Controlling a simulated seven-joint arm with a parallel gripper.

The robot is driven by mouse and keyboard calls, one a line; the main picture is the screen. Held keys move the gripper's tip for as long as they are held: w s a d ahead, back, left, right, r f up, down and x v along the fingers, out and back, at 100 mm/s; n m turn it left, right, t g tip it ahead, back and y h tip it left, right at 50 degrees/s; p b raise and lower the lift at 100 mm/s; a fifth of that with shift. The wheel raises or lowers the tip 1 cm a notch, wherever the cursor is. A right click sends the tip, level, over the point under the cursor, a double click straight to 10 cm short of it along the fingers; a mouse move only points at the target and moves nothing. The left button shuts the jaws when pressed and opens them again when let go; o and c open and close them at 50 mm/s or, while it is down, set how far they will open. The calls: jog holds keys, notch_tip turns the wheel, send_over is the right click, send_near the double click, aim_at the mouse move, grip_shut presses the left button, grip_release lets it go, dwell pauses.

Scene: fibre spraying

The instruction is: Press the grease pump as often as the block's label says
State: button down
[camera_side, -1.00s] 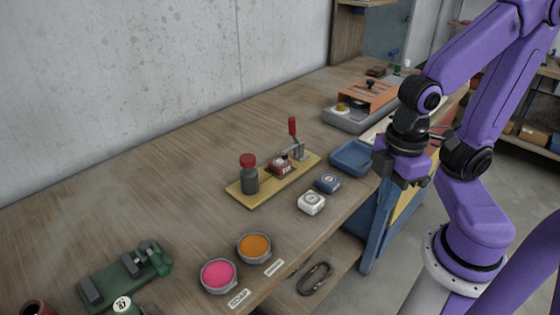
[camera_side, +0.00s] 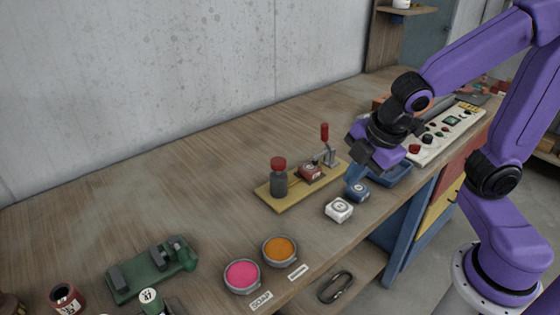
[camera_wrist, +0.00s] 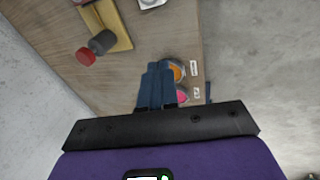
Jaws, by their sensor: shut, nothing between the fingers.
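The grease pump (camera_side: 279,182) is a dark grey cylinder with a red cap, upright on a yellow board. It also shows in the wrist view (camera_wrist: 102,42). A red block (camera_side: 311,172) with a pale label sits on the same board beside a red-handled clamp (camera_side: 325,142). The label is too small to read.
A white block (camera_side: 339,209) lies in front of the board. Bowls of orange (camera_side: 280,250) and pink (camera_side: 242,275) stand near the front edge. A green fixture (camera_side: 152,270) is at left. A blue tray (camera_side: 395,175) and control panel (camera_side: 445,135) are at right. The back-left bench is clear.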

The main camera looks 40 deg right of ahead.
aim_at(282, 162)
jog(key=w+r+n+t, duration=0.2)
jog(key=w+n, duration=0.3)
jog(key=w, duration=0.5)
jog(key=w+r+n+t, duration=0.2)
jog(key=w+n, duration=0.4)
jog(key=w, duration=0.5)
jog(key=shift+a+r+t, duration=0.3)
jog(key=shift+t, duration=0.3)
jog(key=shift+f, duration=0.1)
jog(key=shift+f, duration=4.3)
jog(key=shift+f, duration=0.15)
jog(key=shift+f, duration=0.3)
